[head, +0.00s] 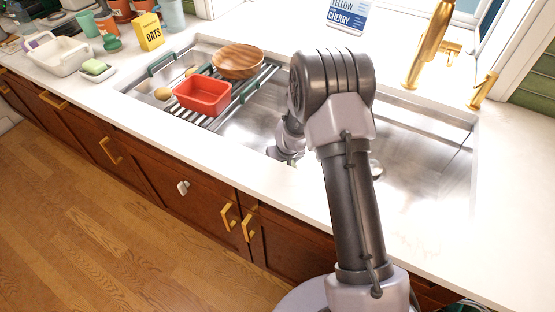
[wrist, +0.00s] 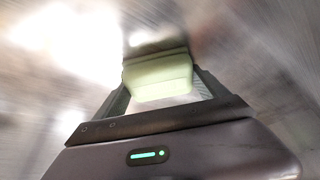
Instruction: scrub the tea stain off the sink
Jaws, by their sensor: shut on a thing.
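My gripper (wrist: 160,90) is shut on a pale yellow-green sponge (wrist: 158,76), which sits between the two fingers in the wrist view. The steel sink (head: 430,145) fills the background there, blurred and bright with glare. In the head view my gripper (head: 285,154) is low inside the sink near its front wall, mostly behind my own arm. The sponge is hidden in that view. I cannot make out a tea stain in either view, and I cannot tell whether the sponge touches the steel.
A drying rack (head: 243,94) spans the sink's left part, holding a red tub (head: 202,95) and a wooden bowl (head: 239,60). A gold faucet (head: 428,45) stands behind the sink.

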